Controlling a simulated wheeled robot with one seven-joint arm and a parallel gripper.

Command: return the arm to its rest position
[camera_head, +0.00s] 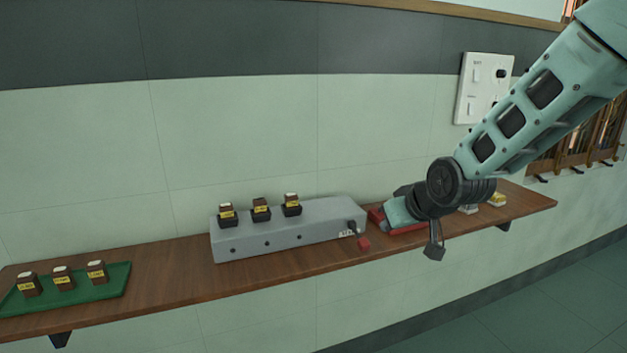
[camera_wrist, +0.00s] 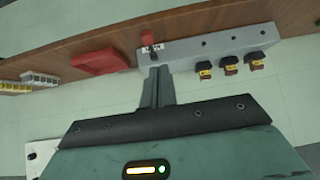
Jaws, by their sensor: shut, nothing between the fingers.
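My arm (camera_head: 540,95) reaches in from the upper right of the head view and bends at its dark wrist joint. My teal hand (camera_head: 399,211) is in front of the right part of the wooden shelf, just right of the grey box. The fingertips are hard to make out there. In the wrist view my gripper (camera_wrist: 157,72) is shut and empty. Its fingers overlap the end of the grey box in the picture, beside a black knob (camera_wrist: 154,54). I cannot tell how large the gap is.
The wooden shelf (camera_head: 170,277) carries a grey box (camera_head: 290,236) with three dark labelled blocks, a green tray (camera_head: 118,284) with three similar blocks, a small red block (camera_head: 363,244) and a red tray (camera_wrist: 100,62). A white switch panel (camera_head: 484,88) is on the wall. Floor space is open below right.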

